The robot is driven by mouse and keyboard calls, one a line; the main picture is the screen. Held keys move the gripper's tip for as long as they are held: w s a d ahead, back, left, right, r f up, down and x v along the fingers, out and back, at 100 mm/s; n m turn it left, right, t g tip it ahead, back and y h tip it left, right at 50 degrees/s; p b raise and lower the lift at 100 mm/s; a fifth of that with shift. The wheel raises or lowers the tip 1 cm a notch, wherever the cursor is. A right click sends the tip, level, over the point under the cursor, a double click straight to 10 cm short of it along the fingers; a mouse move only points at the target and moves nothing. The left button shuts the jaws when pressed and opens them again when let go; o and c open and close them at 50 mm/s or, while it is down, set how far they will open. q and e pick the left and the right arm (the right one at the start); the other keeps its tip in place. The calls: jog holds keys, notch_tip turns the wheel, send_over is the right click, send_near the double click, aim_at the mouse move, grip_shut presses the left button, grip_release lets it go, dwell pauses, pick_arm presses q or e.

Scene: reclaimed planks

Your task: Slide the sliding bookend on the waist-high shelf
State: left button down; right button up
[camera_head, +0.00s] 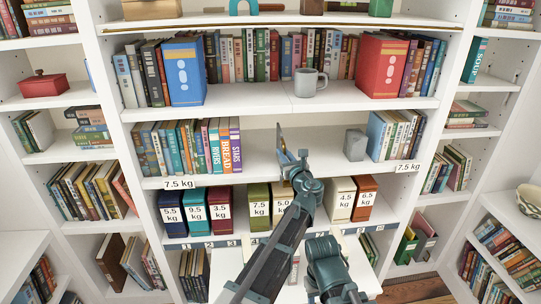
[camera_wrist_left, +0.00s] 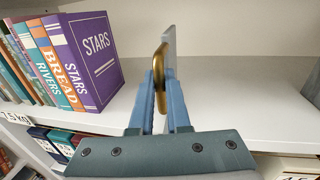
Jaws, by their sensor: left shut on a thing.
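The sliding bookend is a thin grey plate (camera_wrist_left: 169,46) with a brass handle (camera_wrist_left: 160,68), standing on the waist-high shelf (camera_head: 262,172). In the head view the bookend (camera_head: 279,137) is edge-on near the middle of that shelf. My left gripper (camera_head: 291,162) reaches it from the front. In the left wrist view the blue fingers of this gripper (camera_wrist_left: 166,98) are shut on the brass handle. A gap separates the plate from the purple STARS book (camera_wrist_left: 95,60) at its left. The plate's foot is hidden behind my fingers.
A row of books (camera_head: 195,147) fills the left of this shelf. A grey block (camera_head: 355,145) and more books (camera_head: 393,135) stand at its right, with bare shelf either side of the bookend. Weight-labelled binders (camera_head: 258,205) fill the shelf below; a grey mug (camera_head: 308,82) stands above.

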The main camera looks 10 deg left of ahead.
pick_arm(q)
jog(key=c, duration=0.9)
grip_release()
jog(key=shift+s, duration=0.1)
